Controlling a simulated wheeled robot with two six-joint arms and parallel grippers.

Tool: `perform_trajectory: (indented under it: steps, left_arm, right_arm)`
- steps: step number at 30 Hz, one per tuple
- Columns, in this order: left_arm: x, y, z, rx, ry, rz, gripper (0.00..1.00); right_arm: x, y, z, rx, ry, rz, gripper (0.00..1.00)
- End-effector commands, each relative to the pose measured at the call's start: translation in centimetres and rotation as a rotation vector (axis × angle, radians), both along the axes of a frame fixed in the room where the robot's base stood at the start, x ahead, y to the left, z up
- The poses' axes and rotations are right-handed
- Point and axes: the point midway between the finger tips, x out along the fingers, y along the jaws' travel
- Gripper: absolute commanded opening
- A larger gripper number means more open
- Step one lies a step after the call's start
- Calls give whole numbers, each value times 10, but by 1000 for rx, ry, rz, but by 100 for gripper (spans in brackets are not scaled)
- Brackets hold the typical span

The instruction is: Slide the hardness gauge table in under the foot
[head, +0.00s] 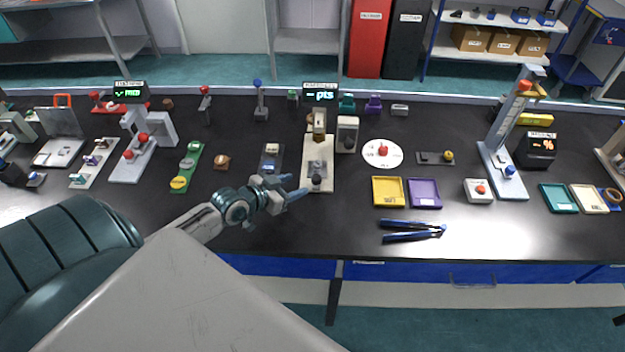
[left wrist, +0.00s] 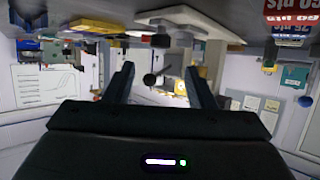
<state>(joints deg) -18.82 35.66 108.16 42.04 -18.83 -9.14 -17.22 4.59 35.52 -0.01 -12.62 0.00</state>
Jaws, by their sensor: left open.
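The hardness gauge (head: 319,125) stands mid-bench on a pale base, with a lit "pts" display behind it. Its grey table (head: 316,168) sits on the front part of the base, in front of the upright head. A dark round knob (head: 316,179) is at the table's front. My left gripper (head: 298,187) is open just left of the knob, its fingers pointing right towards it. In the left wrist view a black ball knob (left wrist: 150,79) shows between the two open fingers, apart from both. The foot is too small to make out. My right gripper is out of view.
A grey block (head: 347,134) stands right of the gauge, and a dark device (head: 271,158) is close on its left. Yellow (head: 387,191) and purple (head: 424,193) trays and blue tongs (head: 412,230) lie to the right. The bench front below the gauge is clear.

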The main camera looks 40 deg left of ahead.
Motion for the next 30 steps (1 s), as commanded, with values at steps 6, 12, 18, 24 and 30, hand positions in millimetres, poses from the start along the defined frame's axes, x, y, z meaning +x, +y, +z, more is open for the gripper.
perform_trajectory:
  steps: [6, 12, 18, 24, 30]
  left_arm:
    - [36, -9, -14, -4, -1, 4, 50]
    - [61, -15, -24, -4, 0, 2, 50]
    - [72, -18, -31, -1, 1, 0, 50]
    - [73, -18, -32, 0, 1, -1, 50]
    - [73, -18, -31, 1, 1, -1, 28]
  right_arm:
    - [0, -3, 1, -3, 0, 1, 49]
    - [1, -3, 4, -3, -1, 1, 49]
    - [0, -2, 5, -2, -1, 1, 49]
    - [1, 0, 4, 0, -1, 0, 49]
    - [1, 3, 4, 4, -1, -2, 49]
